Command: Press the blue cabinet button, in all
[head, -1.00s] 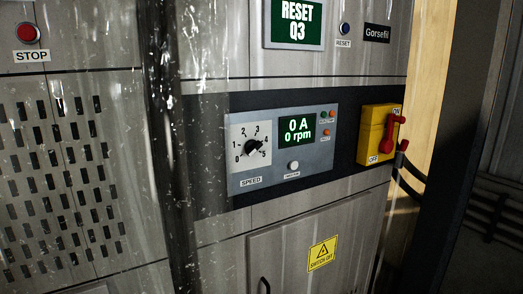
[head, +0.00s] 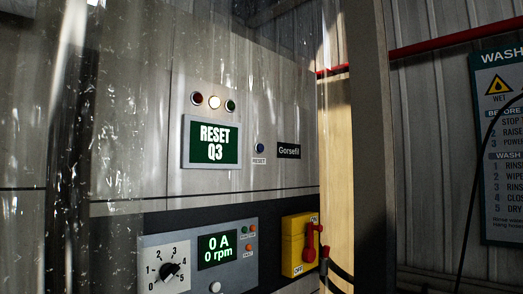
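The blue button (head: 260,148) is a small round button on the upper panel of the grey cabinet (head: 270,105). A RESET label (head: 259,161) sits just below it. A green display (head: 211,142) reading "RESET Q3" is to its left, and a black Gorsefil plate (head: 289,150) is to its right. Whether the button is pressed in cannot be told from here. Neither of my grippers is in view.
Above the display are a red lamp, a lit whitish lamp (head: 214,102) and a green lamp. Below are a speed dial (head: 169,271), a "0 A 0 rpm" display (head: 217,250) and a yellow switch box (head: 298,245) with a red handle. A wash sign (head: 503,145) hangs at right.

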